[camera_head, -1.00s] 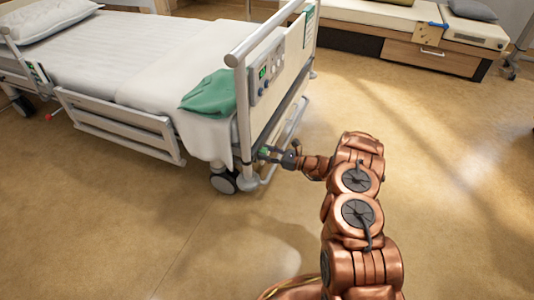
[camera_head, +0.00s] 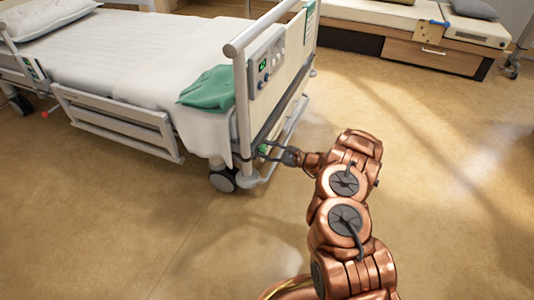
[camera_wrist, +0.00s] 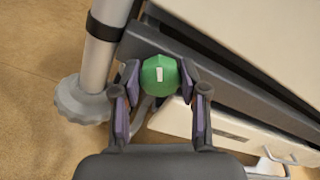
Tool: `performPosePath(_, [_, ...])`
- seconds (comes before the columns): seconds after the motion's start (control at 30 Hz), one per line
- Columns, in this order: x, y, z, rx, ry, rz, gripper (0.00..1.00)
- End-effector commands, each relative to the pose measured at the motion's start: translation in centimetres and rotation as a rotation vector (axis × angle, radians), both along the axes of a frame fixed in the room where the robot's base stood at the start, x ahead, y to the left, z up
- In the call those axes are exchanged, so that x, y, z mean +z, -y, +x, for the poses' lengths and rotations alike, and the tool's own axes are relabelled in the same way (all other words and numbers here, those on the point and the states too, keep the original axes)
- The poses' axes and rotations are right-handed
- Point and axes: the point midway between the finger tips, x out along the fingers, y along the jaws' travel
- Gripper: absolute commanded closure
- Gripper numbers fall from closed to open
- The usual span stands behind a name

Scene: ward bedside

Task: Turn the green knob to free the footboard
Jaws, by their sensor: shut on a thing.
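The green knob (camera_wrist: 160,75) with a small white mark shows in the wrist view, low at the foot end of the bed. My gripper (camera_wrist: 159,88) has its two fingers on either side of the knob and is shut on it. In the head view my gripper (camera_head: 272,151) reaches the bed's foot end from the right, and a bit of the green knob (camera_head: 264,149) shows between its fingers. The footboard (camera_head: 287,72) stands upright on the bed end, with a control panel on its outer face.
A grey bed post (camera_wrist: 98,60) with a round collar stands left of the knob. A bed wheel (camera_head: 223,181) is just below. A green cloth (camera_head: 209,90) lies on the mattress. A bench with a drawer (camera_head: 430,55) stands at the back right. Floor on the right is clear.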

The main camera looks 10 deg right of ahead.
Motion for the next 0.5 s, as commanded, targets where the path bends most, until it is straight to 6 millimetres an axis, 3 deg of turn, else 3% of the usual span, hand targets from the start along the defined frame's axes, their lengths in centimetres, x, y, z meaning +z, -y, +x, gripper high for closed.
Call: performPosePath(0.5, [-0.58, -0.28, -0.10, 0.003, 0.400, -0.286, 0.92])
